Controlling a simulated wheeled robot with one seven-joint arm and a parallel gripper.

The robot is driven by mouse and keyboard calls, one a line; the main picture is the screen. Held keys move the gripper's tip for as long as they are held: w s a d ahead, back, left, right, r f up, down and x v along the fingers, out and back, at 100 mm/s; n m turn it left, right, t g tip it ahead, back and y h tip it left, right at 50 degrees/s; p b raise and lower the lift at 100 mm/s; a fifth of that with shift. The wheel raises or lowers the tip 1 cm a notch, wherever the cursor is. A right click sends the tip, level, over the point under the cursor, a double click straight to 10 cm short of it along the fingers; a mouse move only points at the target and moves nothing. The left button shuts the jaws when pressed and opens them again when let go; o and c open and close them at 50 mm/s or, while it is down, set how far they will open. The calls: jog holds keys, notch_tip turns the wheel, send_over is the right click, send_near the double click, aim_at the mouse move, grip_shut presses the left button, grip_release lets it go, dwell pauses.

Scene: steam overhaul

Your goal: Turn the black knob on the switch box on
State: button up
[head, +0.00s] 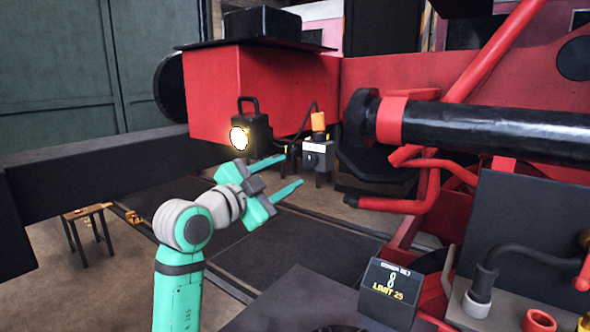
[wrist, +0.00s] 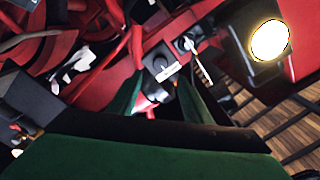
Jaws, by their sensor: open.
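The switch box (head: 318,155) is a small grey box with a dark knob on its front, at the middle of the head view. An orange cylinder (head: 318,121) stands on it. In the wrist view the box (wrist: 158,60) shows beyond the fingertips, with a white label and a dark round part that looks like the knob. The knob's setting is too small to read. My gripper (head: 290,174) is open and empty, its green fingers pointing toward the box. In the wrist view my gripper (wrist: 161,80) has the box between and beyond its fingers, seemingly apart from it.
A lit black lamp (head: 248,128) hangs just left of the box. The red beam (head: 262,90) is behind and above. A large black cylinder (head: 480,125) and red pipes are on the right. A small stool (head: 84,212) is at left.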

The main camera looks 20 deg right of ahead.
jog(key=shift+v, duration=1)
